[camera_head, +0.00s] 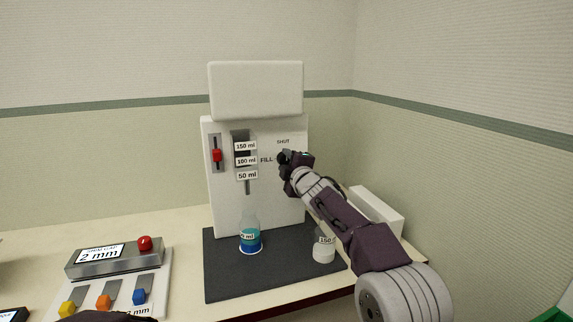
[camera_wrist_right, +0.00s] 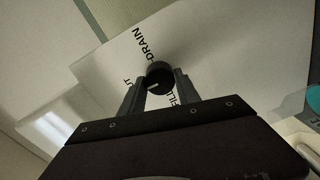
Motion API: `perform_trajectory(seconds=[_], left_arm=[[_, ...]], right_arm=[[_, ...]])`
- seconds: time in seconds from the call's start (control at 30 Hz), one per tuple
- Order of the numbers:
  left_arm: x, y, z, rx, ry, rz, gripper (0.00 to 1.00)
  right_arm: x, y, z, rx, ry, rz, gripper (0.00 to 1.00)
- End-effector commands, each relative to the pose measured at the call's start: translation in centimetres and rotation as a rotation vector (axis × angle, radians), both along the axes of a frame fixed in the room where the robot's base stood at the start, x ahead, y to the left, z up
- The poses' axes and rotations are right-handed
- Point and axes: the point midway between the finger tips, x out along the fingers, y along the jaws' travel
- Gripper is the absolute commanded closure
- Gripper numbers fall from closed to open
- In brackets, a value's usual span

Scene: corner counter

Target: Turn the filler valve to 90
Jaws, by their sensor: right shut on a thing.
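The filler (camera_head: 225,205) is a tall white machine standing on the counter. Its valve is a round black knob on the front, shown in the wrist view (camera_wrist_right: 158,76) with a short pale mark on its face. The words SHUT and FILL show around it in the head view, and DRAIN reads in the wrist view. My right gripper (camera_head: 288,158) is shut on the valve knob, with a finger on either side (camera_wrist_right: 157,92). In the head view the gripper hides most of the knob. I cannot tell the knob's exact angle. My left gripper is not in view.
A bottle with blue liquid (camera_head: 250,240) stands under the spout on a dark mat (camera_head: 225,285). A clear labelled vessel (camera_head: 323,250) stands at the mat's right, below my right arm. A red slider (camera_head: 216,155) is left of the gauge. A gap panel (camera_head: 118,255) with coloured levers lies left.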

Motion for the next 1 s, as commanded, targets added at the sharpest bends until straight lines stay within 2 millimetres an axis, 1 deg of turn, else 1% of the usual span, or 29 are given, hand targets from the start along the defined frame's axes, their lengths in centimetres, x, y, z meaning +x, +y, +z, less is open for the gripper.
perform_trajectory(seconds=[0.03,0.47,0.5,0.57,0.87,0.93,1.0], left_arm=[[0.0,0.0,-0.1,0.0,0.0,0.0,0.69],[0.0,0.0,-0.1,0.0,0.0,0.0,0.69],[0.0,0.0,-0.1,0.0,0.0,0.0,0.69],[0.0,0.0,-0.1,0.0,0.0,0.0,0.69],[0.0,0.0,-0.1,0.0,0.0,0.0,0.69],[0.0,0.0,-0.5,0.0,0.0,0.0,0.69],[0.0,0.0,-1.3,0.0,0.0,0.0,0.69]], right_arm=[[0.0,0.0,-0.2,-0.006,0.002,0.0,1.0],[0.0,0.1,-0.2,-0.014,0.001,0.001,1.0],[0.0,0.1,-0.3,-0.013,0.001,0.001,0.56],[0.0,0.1,-0.2,-0.013,0.0,0.0,0.4],[0.0,0.0,-0.1,-0.012,-0.003,0.0,0.4],[-0.3,-0.1,-0.2,-0.012,-0.003,0.0,0.4],[-1.0,-0.3,-0.4,-0.011,-0.004,0.0,0.4]])
